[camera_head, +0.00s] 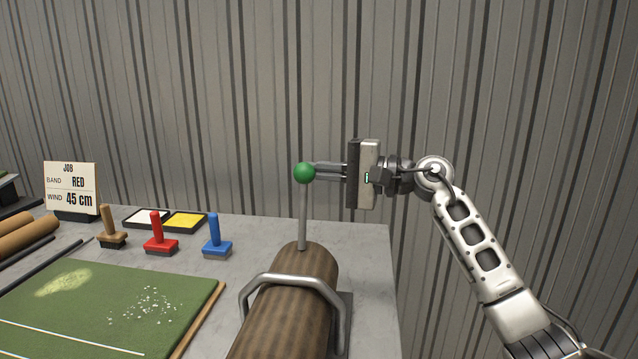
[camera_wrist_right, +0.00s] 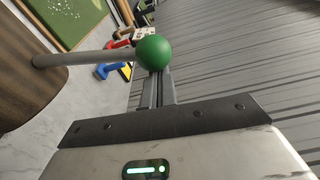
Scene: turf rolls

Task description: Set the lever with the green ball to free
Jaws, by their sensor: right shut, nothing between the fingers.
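The green ball (camera_head: 304,173) tops a grey lever (camera_head: 303,215) that stands about upright from the far end of a brown striped roller (camera_head: 290,305). My right gripper (camera_head: 318,172) is shut and empty, its fingertips level with the ball at its right side. In the right wrist view the green ball (camera_wrist_right: 153,53) sits right at the tips of the closed fingers (camera_wrist_right: 157,82), seemingly touching; the ball covers the very tips. The lever (camera_wrist_right: 80,58) runs left from the ball to the roller (camera_wrist_right: 25,75). No free marking shows. My left gripper is not in view.
A metal hoop handle (camera_head: 295,282) arches over the roller. Left of it lie a green turf board (camera_head: 110,300), blue (camera_head: 215,238), red (camera_head: 158,238) and brown (camera_head: 111,230) stamps, colour trays (camera_head: 184,222) and a job sign (camera_head: 72,188). A corrugated wall stands behind.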

